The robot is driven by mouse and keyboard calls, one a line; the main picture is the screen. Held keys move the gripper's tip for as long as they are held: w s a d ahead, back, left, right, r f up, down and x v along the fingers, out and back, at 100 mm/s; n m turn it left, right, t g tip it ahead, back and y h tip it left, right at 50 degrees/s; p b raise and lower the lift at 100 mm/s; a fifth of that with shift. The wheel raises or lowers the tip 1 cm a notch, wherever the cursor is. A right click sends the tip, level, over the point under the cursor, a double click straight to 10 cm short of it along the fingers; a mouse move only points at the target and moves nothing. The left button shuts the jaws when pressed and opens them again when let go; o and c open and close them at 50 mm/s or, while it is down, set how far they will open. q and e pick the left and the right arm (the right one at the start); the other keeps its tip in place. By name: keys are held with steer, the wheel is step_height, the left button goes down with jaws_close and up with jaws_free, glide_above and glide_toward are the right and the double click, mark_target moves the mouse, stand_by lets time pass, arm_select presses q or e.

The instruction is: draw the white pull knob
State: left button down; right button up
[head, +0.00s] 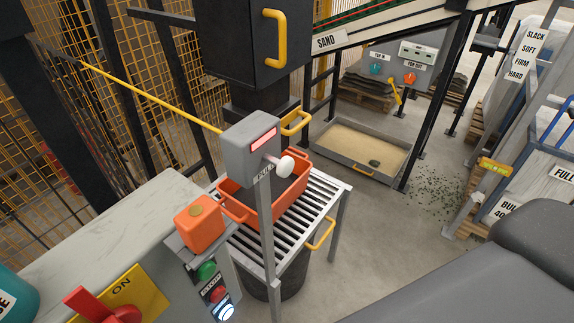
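The white pull knob (285,166) sticks out on a short stem from the front of a grey box (248,147). The box has a red lit display and a partly readable label under it, and stands on a thin grey post (266,235). The knob hangs in front of the orange crate's far part in the picture, and nothing touches it. Neither of my grippers shows in the head view.
An orange crate (235,208) sits on a slatted metal stand (318,205) behind the post. A control panel with a green button (206,271) and an orange block (199,222) stands at the left. Large grey shapes fill the lower right. Bare floor (375,235) shows right of the stand.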

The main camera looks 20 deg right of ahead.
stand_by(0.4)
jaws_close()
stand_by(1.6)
